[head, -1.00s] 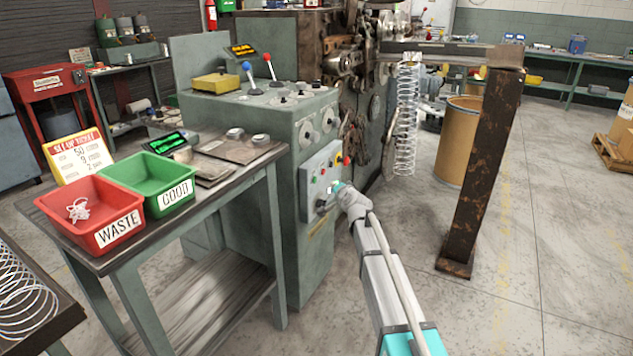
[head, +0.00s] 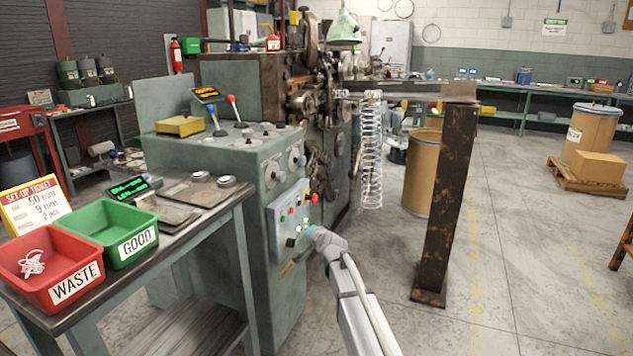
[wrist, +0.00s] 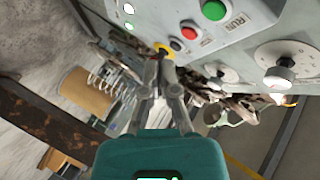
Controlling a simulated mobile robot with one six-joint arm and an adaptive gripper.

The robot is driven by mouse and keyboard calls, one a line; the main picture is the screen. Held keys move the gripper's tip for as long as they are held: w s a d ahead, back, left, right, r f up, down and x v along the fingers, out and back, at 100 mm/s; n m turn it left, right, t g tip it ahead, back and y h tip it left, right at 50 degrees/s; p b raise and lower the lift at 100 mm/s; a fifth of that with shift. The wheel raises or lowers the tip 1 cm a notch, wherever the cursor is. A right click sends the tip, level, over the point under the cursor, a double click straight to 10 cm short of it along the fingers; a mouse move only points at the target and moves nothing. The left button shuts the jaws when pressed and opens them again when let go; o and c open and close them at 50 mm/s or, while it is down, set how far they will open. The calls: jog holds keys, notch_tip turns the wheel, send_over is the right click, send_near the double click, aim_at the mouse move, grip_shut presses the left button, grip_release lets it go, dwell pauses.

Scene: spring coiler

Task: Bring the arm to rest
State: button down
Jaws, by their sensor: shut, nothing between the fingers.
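My arm reaches up from the bottom of the head view to the control panel (head: 289,213) on the front of the grey-green coiler (head: 225,215). My gripper (wrist: 160,68) shows in the wrist view, its fingers together and empty, close to the panel. A yellow ring shows right behind the fingertips. Whether the fingers touch the panel I cannot tell. In the head view the wrist hides the fingertips.
A bench with a red WASTE bin (head: 58,268) and a green GOOD bin (head: 112,232) stands left. A rusty post (head: 446,200) stands right of my arm. A wire coil (head: 371,165) hangs behind it, near a brown drum (head: 421,172).

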jog(key=s+d+f+n+g+h, duration=0.2)
jog(key=s+d+f+g, duration=0.2)
jog(key=s+d, duration=0.65)
jog(key=s+d+f+n+g+h, duration=0.2)
jog(key=s+d+f+g+h, duration=0.25)
jog(key=s, duration=1.15)
jog(key=s+d+f+n+g, duration=0.2)
jog(key=s+d+f+g, duration=0.25)
jog(key=s+d, duration=0.7)
notch_tip(320, 180, up, 31)
jog(key=s+a+p, duration=0.1)
jog(key=p, duration=3)
jog(key=shift+a, duration=0.2)
